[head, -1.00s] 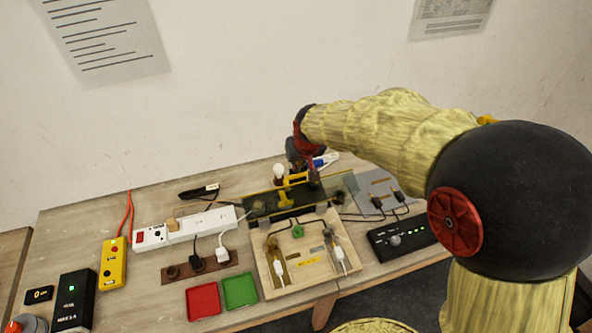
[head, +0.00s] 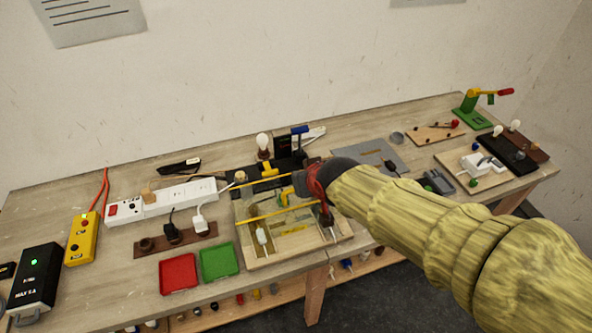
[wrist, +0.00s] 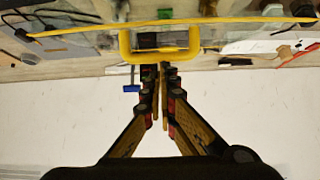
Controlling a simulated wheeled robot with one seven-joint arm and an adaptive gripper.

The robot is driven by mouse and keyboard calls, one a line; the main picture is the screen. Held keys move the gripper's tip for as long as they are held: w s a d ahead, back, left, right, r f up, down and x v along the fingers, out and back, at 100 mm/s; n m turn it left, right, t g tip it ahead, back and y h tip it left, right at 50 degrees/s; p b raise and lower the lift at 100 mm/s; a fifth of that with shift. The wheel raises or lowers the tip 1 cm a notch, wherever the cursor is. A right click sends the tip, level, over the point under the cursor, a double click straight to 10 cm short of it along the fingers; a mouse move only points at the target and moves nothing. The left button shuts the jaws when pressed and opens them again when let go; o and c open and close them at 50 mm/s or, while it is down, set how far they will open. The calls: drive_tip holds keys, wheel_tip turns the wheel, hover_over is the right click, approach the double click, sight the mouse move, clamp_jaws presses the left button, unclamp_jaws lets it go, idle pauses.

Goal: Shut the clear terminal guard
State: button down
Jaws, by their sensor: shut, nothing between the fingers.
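The clear terminal guard (head: 278,212) is a see-through panel with yellow edge strips and a yellow handle (head: 286,198). In the head view it lies over the pale wooden tray (head: 262,262), which holds the white connectors and terminals. I cannot tell whether its front edge rests fully on the tray. In the wrist view the yellow handle (wrist: 160,30) and a long yellow edge strip (wrist: 80,30) cross just beyond my fingertips. My gripper (wrist: 161,68) is shut and empty, close to the handle; contact is unclear. In the head view my gripper (head: 327,218) is over the tray's right side.
A bulb (head: 263,142) stands behind the tray. A white power strip (head: 170,200), a red dish (head: 178,273) and a green dish (head: 219,262) lie to the left. A grey plate (head: 350,152) and a wooden board with a white device (head: 480,165) lie to the right.

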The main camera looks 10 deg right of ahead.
sight(307, 212)
drive_tip(key=s+f+b, duration=0.2)
drive_tip(key=f, duration=0.1)
drive_tip(key=s+f+b, duration=0.1)
drive_tip(key=f+b, duration=0.1)
drive_tip(key=f, duration=0.1)
drive_tip(key=s+d+f+b, duration=0.1)
drive_tip(key=s+f+b, duration=0.1)
drive_tip(key=f, duration=0.1)
drive_tip(key=shift+s+f+b, duration=0.25)
drive_tip(key=shift+s+b, duration=0.05)
drive_tip(key=shift+s+d+f+b, duration=0.1)
drive_tip(key=shift+s+f+b, duration=0.15)
drive_tip(key=shift+f+b, duration=0.45)
drive_tip(key=r+p, duration=0.1)
drive_tip(key=w+r+p, duration=0.1)
drive_tip(key=r, duration=0.1)
drive_tip(key=shift+r, duration=0.3)
drive_tip(key=shift+s+r+p, duration=0.2)
drive_tip(key=shift+s+p, duration=0.2)
drive_tip(key=s+d+f+p, duration=0.1)
drive_tip(key=s, duration=0.8)
drive_tip(key=shift+d+f, duration=0.3)
drive_tip(key=shift+d, duration=0.1)
